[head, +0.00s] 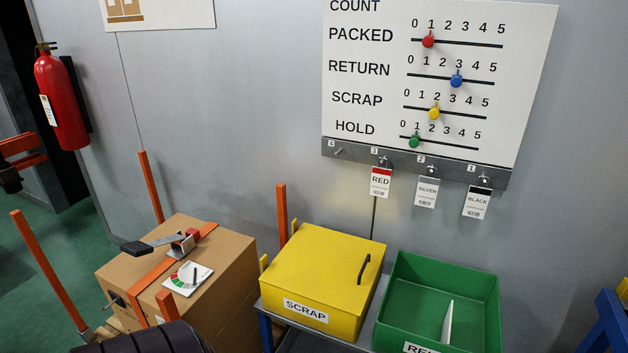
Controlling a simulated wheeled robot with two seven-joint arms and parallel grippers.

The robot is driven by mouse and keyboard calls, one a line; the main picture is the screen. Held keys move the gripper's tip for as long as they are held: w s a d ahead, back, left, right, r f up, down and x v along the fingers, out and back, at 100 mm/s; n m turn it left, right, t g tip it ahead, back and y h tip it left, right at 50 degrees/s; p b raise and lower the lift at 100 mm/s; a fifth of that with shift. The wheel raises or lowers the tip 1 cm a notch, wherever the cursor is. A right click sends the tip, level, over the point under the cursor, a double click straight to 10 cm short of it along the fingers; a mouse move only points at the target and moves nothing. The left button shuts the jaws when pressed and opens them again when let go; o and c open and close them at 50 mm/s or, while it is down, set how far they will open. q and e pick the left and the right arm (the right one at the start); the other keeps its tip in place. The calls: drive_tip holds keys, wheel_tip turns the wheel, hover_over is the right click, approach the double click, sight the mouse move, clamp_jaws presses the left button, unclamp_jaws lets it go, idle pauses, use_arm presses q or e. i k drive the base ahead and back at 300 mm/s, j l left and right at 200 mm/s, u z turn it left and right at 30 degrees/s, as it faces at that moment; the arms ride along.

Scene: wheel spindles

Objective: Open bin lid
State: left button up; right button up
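The yellow bin (318,290) labelled SCRAP stands on a grey stand at the lower middle. Its flat yellow lid (318,255) is down, covering the top. A black bar handle (364,269) sits on the lid near its right side. Next to it on the right, the green bin (440,283) has an open top, with a pale flat piece inside; its label is partly cut off by the lower edge. I cannot make out either of my grippers in the head view.
A strapped cardboard box (185,262) with a strap tool on top stands left, among orange posts (282,215). The count board (420,80) and hanging tags are on the wall behind the bins. A black ribbed object (150,340) is at the bottom edge. Space above the lid is clear.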

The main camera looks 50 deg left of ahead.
sight(339, 270)
drive_tip(key=u, duration=1.55)
